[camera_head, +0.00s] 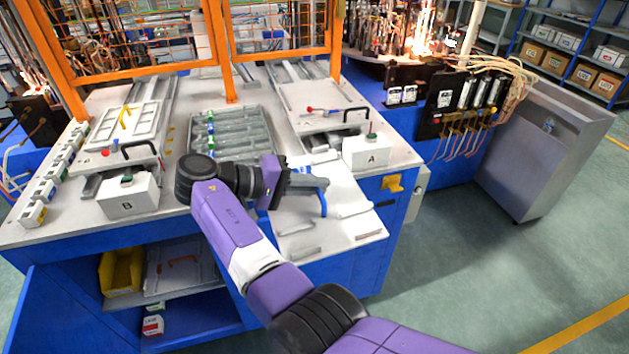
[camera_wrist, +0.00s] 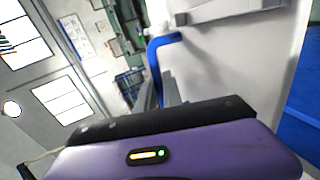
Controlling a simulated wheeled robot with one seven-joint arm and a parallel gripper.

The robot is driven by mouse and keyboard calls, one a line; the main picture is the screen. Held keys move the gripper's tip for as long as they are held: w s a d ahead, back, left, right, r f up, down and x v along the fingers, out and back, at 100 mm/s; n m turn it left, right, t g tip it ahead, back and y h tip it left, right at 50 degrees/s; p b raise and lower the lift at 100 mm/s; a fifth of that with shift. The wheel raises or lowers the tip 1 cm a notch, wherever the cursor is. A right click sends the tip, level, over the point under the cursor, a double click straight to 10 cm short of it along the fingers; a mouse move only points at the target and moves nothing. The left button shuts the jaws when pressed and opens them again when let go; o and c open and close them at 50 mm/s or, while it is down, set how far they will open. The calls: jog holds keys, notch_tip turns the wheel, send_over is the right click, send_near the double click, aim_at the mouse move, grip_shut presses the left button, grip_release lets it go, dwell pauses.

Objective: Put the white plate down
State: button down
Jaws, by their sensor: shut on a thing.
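The white plate (camera_head: 345,227) is at the front right of the workbench, below the box marked A. It has a blue handle (camera_head: 323,201) and grey bars on its face. My gripper (camera_head: 318,183) is shut on the blue handle, reaching it from the left. In the wrist view the plate (camera_wrist: 245,65) fills the right side, and its blue handle (camera_wrist: 154,62) stands beside my fingers (camera_wrist: 160,92). I cannot tell whether the plate touches the bench or hangs just above it.
Box A (camera_head: 367,152) stands close behind the plate, box B (camera_head: 128,194) at the left. A tray of grey tubes (camera_head: 232,135) lies mid-bench. A left white fixture (camera_head: 127,125) and a right fixture (camera_head: 320,103) with a black handle stand behind. Orange guards (camera_head: 232,60) close the back.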

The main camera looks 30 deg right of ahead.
jog(key=shift+s+f+n+t, duration=0.7)
jog(key=shift+f+n+t, duration=0.2)
jog(key=shift+f+t, duration=0.15)
jog(key=s+f+n+t+y, duration=0.6)
jog(key=s+f+n+t, duration=0.1)
jog(key=f+n, duration=0.2)
jog(key=s+a+f+n+t+y, duration=0.1)
jog(key=s+f+n+t+y, duration=0.5)
jog(key=f, duration=0.6)
jog(key=shift+s+a+f+n+t+y, duration=0.3)
jog(key=shift+n+t+y, duration=0.6)
jog(key=shift+n, duration=0.9)
jog(key=shift+s+d, duration=0.1)
